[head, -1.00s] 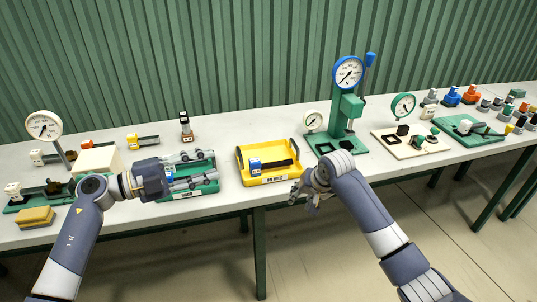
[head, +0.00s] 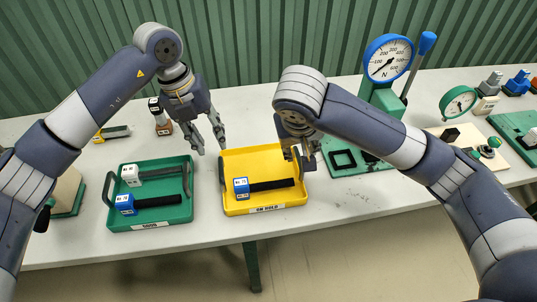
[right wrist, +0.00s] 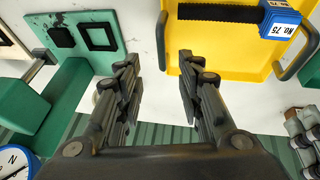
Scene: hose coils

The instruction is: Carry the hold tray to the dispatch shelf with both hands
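The yellow hold tray (head: 287,205) lies on the white table, with a dark handle on its left and right sides. A blue-ended part with a black rod (head: 263,185) lies in it. My left gripper (head: 211,149) is open and empty, just beyond and left of the tray's left handle. My right gripper (head: 303,157) is over the tray's right edge, partly hidden by my forearm. In the right wrist view (right wrist: 159,70) its fingers are apart and empty; one tray handle (right wrist: 161,38) lies ahead between them. The dispatch shelf is not seen.
A green tray (head: 177,218) with two parts stands close to the left of the hold tray. A green press with a blue-rimmed dial (head: 388,58) stands behind right. Its green base (head: 357,169) is close to the tray's right side. A green corrugated wall closes the back.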

